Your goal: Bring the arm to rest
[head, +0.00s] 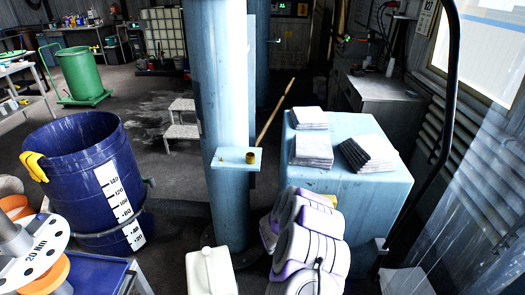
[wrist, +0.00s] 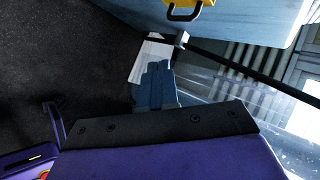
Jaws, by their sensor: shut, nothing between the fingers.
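My arm (head: 308,245), white and purple, shows at the bottom centre of the head view, folded in front of the light-blue block. My gripper's fingers cannot be made out there. In the wrist view my gripper (wrist: 157,70) shows as dark blue-grey fingers close together, beyond a black bar and a purple housing. It is shut, and I see nothing held. A white sheet (wrist: 146,58) lies behind the fingertips, apparently on the floor.
A light-blue block (head: 360,190) with stacked grey sheets (head: 314,150) stands just ahead. A blue column (head: 222,110) with a small shelf (head: 228,165) rises beside it. A blue barrel (head: 72,170) and white canister (head: 211,272) stand left. Dark floor (head: 150,100) is open behind.

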